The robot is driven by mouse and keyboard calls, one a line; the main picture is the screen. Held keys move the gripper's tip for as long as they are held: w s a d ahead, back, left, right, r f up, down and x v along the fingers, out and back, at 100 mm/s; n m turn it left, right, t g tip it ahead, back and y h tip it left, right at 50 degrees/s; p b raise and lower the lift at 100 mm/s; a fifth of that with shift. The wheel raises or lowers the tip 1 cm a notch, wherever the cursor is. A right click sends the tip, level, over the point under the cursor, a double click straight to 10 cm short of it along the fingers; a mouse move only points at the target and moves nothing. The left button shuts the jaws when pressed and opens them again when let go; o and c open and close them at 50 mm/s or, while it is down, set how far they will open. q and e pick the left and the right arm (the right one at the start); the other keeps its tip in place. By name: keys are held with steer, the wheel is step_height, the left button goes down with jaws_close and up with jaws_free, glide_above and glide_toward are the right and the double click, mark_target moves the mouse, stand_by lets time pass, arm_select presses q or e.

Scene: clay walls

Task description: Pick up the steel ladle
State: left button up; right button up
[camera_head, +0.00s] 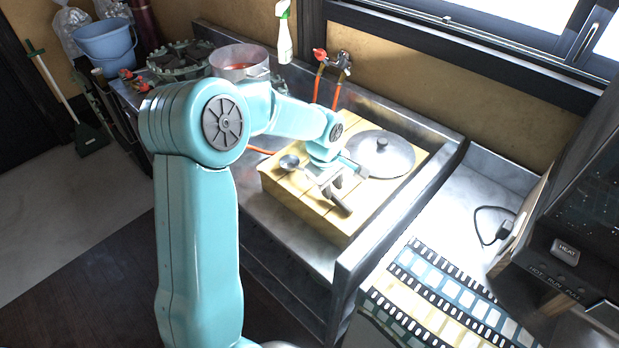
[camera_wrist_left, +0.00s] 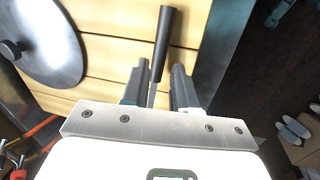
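The steel ladle lies on the yellow wooden box top; its round bowl (camera_head: 290,162) shows left of my left gripper and its dark handle (camera_head: 340,204) on the near side. In the left wrist view the black handle (camera_wrist_left: 167,42) points away from the wrist. My left gripper (camera_head: 333,186) is just over the ladle's middle. In the left wrist view its fingers (camera_wrist_left: 160,80) are open, with the thin shaft between them and visible gaps. The ladle's bowl is hidden there. My right gripper is not in view.
A round steel lid (camera_head: 382,152) lies on the wooden box (camera_head: 300,203), close beside my left gripper. The box stands in a steel sink with raised walls (camera_head: 385,235). A pot (camera_head: 238,62) and a spray bottle (camera_head: 284,35) are at the back.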

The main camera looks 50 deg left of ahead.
mark_target(334, 197)
arm_select(q)
steer(key=f, duration=0.4)
steer(key=shift+w+d, duration=0.15)
steer(key=shift+w, duration=0.25)
steer(key=shift+f, duration=0.1)
jaws_close()
